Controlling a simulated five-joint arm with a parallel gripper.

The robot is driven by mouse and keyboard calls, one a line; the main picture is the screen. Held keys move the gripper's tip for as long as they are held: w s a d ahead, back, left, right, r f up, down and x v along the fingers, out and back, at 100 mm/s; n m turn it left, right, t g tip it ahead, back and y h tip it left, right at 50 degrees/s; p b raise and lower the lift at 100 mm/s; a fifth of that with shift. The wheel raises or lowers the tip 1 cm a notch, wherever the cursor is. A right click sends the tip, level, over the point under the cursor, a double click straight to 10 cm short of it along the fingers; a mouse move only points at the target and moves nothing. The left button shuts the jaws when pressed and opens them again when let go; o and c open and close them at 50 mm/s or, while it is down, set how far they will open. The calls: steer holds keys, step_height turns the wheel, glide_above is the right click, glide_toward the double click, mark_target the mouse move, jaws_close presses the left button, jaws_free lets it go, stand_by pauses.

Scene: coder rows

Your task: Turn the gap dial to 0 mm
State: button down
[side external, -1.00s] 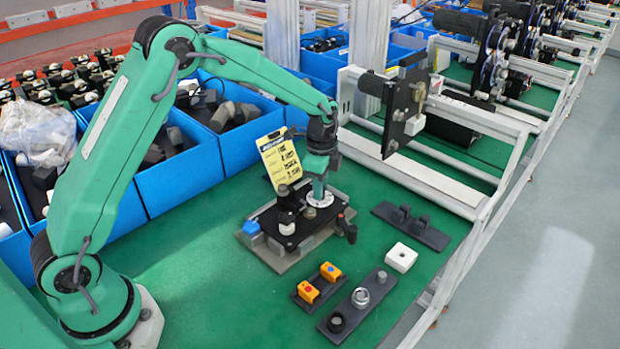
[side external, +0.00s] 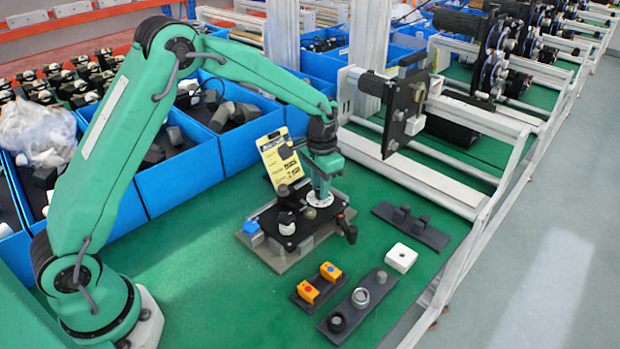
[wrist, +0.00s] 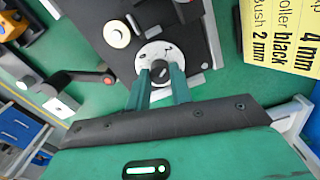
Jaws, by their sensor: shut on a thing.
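The gap dial (wrist: 151,53) is a white disc with dark marks and a black centre knob, on a dark plate. My gripper (wrist: 160,76) is shut on the dial's knob, one teal finger on each side. In the side external view the dial (side external: 319,201) sits at the back right of the fixture (side external: 277,262), with my gripper pointing down over it. The fingers hide part of the dial, and I cannot read which mark it is set to. A yellow card (side external: 279,157) stands behind the fixture; in the wrist view it shows "4 mm", "black" and "Bush 2 mm".
In front lie a holder with orange blocks (side external: 319,283), a dark strip with rings (side external: 336,323), a white block (side external: 400,258) and a dark pegged plate (side external: 428,234). Blue bins (side external: 175,185) stand behind.

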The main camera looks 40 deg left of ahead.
steer(key=n, duration=0.4)
steer(key=shift+r+n, duration=0.15)
steer(key=shift+n, duration=0.15)
steer(key=n, duration=0.4)
steer(key=shift+n, duration=0.3)
steer(key=n, duration=0.4)
steer(key=shift+n, duration=2.2)
steer(key=c, duration=1.2)
jaws_free()
steer(key=shift+c, duration=0.2)
